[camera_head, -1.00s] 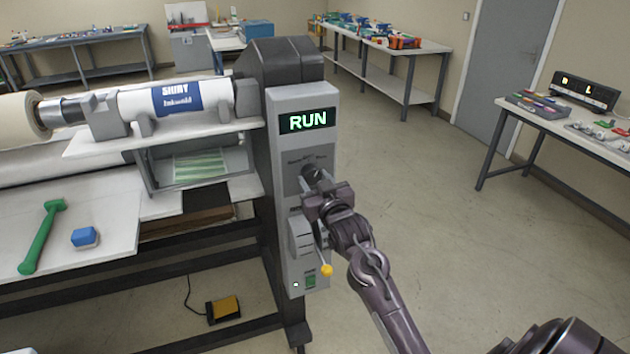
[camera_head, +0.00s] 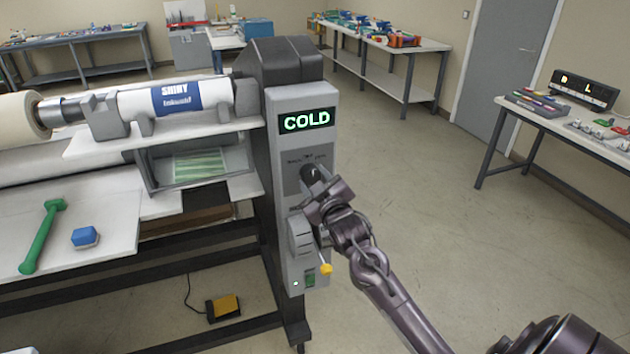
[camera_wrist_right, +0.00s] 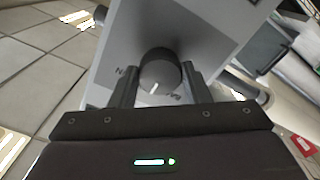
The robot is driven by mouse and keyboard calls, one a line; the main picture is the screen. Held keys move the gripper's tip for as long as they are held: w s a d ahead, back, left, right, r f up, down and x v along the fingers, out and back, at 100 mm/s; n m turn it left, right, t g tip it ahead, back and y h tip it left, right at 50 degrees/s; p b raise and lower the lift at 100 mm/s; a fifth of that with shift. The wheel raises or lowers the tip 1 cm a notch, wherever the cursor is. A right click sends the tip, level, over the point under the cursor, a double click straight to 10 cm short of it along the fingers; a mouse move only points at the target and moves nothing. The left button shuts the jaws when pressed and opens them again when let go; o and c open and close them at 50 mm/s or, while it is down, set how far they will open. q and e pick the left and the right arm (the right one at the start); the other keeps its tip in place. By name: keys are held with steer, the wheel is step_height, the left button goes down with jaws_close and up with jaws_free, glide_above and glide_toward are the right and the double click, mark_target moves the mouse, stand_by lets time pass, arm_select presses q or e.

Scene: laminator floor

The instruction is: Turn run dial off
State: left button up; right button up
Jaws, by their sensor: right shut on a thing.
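The run dial (camera_wrist_right: 160,72) is a dark round knob with a white mark, on the grey control panel (camera_head: 300,101) of the laminator. My right gripper (camera_wrist_right: 157,88) has its two fingers on either side of the knob and is shut on it. In the head view, my right gripper (camera_head: 314,190) is tilted at the panel and covers part of the dial. The display (camera_head: 307,121) above reads COLD in green. My left gripper is in neither view.
A yellow-tipped lever (camera_head: 326,269) and a green switch (camera_head: 310,280) are lower on the panel. A yellow pedal (camera_head: 222,307) is on the floor. Floor to the right is open.

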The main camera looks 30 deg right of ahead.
steer(key=o, duration=1)
steer(key=shift+s+f, duration=0.1)
steer(key=shift+s, duration=0.15)
steer(key=b+v, duration=0.2)
steer(key=v, duration=0.5)
steer(key=shift+s+b, duration=0.15)
steer(key=shift+b, duration=0.2)
